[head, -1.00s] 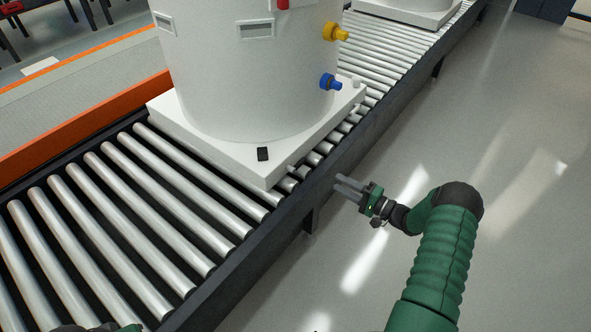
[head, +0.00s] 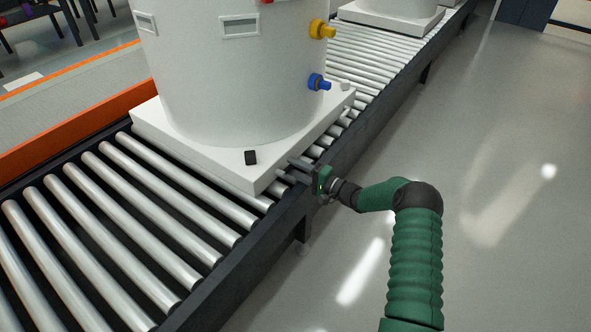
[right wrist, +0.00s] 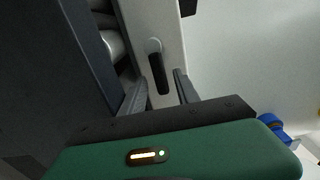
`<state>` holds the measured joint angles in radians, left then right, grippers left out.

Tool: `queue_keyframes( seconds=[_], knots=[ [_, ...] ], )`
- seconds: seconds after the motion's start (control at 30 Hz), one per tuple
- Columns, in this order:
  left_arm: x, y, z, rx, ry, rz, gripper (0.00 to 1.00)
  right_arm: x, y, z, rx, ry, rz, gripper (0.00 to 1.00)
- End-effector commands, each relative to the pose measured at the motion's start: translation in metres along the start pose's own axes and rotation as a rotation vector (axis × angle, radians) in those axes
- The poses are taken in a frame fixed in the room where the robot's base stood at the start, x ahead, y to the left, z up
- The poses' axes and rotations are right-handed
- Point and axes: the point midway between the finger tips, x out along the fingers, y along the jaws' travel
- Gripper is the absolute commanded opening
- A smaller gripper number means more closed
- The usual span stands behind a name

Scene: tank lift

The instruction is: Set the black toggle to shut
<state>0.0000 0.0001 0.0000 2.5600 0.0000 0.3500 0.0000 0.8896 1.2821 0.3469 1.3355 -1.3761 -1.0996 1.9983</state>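A black toggle (right wrist: 160,75) shows in the right wrist view on the side face of the tank's white base (right wrist: 155,20), with a pale round pivot at one end. My right gripper (right wrist: 161,82) is open, with one finger on each side of the toggle. I cannot tell whether they touch it. In the head view my right gripper (head: 296,170) is at the base's near right side, above the conveyor's edge. The toggle itself cannot be made out there. My left gripper is not in view.
The white tank (head: 235,85) stands on rollers (head: 150,185), with a yellow valve (head: 322,29) and a blue valve (head: 318,82). A small black block (head: 250,157) sits on top of the base. Dark conveyor rail (head: 225,275) is below my gripper. Floor at right is clear.

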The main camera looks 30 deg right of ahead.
Motion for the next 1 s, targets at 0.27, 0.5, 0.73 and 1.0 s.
queue_keyframes(
  seconds=[0.27, 0.5, 0.73, 1.0],
  knots=[
    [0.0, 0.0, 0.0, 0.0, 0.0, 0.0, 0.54, -0.0002, 0.0004, 0.0003, 0.0, 0.0, 0.001, 0.0],
    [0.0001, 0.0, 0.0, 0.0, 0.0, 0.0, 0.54, -0.0004, 0.0016, 0.0005, 0.0, -0.001, 0.003, 0.0],
    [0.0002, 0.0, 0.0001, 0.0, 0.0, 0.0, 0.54, -0.0006, 0.0025, 0.0006, 0.001, -0.001, 0.004, 0.0],
    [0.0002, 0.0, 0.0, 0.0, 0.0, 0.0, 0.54, -0.0008, 0.0035, 0.0009, 0.001, -0.001, 0.006, 0.0]
  ],
)
